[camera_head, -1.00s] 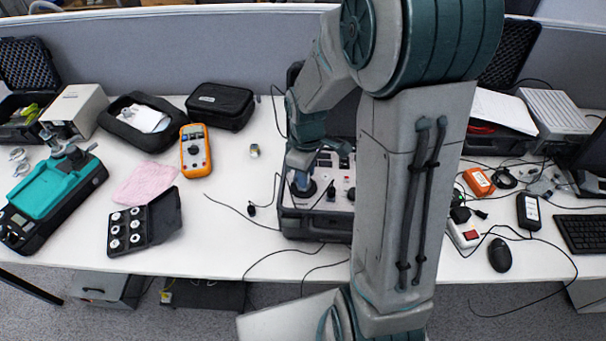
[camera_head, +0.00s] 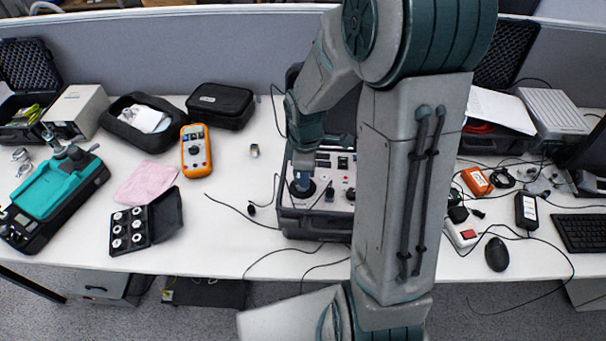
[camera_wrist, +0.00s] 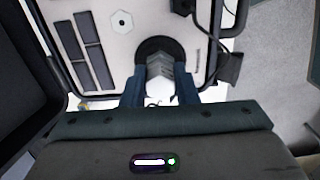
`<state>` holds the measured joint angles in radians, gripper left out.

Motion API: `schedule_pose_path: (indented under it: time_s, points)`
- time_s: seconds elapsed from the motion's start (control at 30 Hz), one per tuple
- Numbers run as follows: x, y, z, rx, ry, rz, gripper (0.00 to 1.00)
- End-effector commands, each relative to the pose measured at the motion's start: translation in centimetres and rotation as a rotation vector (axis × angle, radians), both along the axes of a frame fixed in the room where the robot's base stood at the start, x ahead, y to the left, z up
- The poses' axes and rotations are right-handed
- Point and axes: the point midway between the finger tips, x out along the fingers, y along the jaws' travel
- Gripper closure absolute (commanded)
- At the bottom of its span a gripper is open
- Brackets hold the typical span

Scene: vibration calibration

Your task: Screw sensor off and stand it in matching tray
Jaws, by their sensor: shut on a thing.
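My gripper (camera_wrist: 158,88) has its two blue fingers closed on a grey metal sensor (camera_wrist: 160,68) in the wrist view. The sensor is over the round black disc (camera_wrist: 152,48) of the calibrator panel; I cannot tell whether it is still threaded on. In the head view the calibrator case (camera_head: 290,222) stands mid-table, partly behind my arm, and my gripper (camera_head: 302,178) points down at its black disc. An open black tray (camera_head: 116,246) with several round pale pieces in it lies at the left front of the table.
Left are a teal device (camera_head: 50,190), a pink cloth (camera_head: 146,182), an orange multimeter (camera_head: 196,152) and black cases. A small metal piece (camera_head: 254,150) stands alone. Cables cross the table near the calibrator.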

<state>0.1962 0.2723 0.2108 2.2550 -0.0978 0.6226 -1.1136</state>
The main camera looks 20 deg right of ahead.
Motion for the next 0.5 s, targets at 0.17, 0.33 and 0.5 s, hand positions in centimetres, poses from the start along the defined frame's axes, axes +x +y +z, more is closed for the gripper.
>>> schedule_pose_path:
  time_s: [0.17,0.33,0.5]
  points:
    - [0.16,0.56,0.00,0.006,-0.006,0.011,1.00]
    - [0.17,0.59,0.03,0.006,-0.006,0.017,1.00]
    - [0.19,0.59,0.09,0.007,-0.005,0.073,1.00]
